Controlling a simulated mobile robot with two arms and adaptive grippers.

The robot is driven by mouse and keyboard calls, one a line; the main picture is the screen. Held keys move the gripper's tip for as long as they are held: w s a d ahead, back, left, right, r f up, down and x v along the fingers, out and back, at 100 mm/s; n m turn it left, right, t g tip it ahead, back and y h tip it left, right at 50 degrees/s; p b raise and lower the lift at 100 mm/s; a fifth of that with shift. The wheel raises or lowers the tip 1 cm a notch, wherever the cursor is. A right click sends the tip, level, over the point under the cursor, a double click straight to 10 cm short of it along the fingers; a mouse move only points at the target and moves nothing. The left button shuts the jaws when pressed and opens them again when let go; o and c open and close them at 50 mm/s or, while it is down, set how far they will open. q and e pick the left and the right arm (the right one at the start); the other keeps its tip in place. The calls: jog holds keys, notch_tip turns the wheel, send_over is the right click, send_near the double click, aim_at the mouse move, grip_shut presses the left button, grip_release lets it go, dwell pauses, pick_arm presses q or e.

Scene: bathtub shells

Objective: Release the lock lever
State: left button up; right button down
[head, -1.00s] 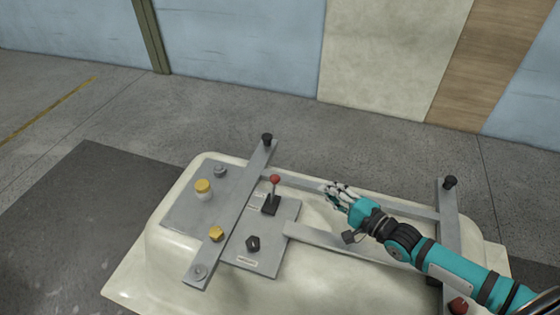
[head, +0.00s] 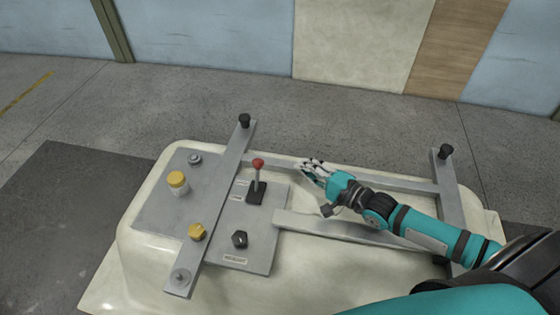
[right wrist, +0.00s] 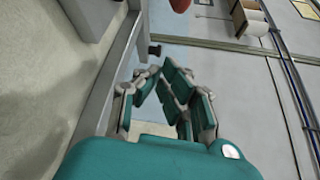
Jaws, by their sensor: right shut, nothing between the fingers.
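The lock lever is likely the short stick with a red ball knob (head: 258,163), standing nearly upright on a black base on the grey panel (head: 270,205). My left gripper is not in view.
The panel sits on an upturned cream tub shell (head: 150,260) with a grey metal bar frame (head: 225,190). Nearby are a yellow button (head: 177,179), a yellow knob (head: 197,232) and a black knob (head: 239,239). A lower bar (head: 340,228) runs below my right gripper.

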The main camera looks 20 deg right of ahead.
aim_at(258, 172)
jog(key=p+x, duration=0.1)
jog(key=x, duration=0.8)
jog(key=shift+w+a, duration=0.15)
jog(key=shift+w, duration=0.2)
jog(key=shift+s+a+r+p, duration=0.15)
jog(key=shift+s+a+p, duration=0.3)
jog(key=shift+a+p, duration=0.1)
jog(key=shift+s+a+r+p, duration=0.15)
jog(key=shift+s+a+p, duration=0.3)
jog(key=shift+a, duration=0.05)
jog(key=shift+s+a+r, duration=0.15)
jog(key=shift+s+a, duration=0.25)
jog(key=shift+s, duration=0.05)
jog(key=shift+s+n, duration=0.15)
jog(key=shift+n, duration=0.15)
jog(key=shift+a+r+t, duration=0.1)
jog(key=shift+t, duration=0.2)
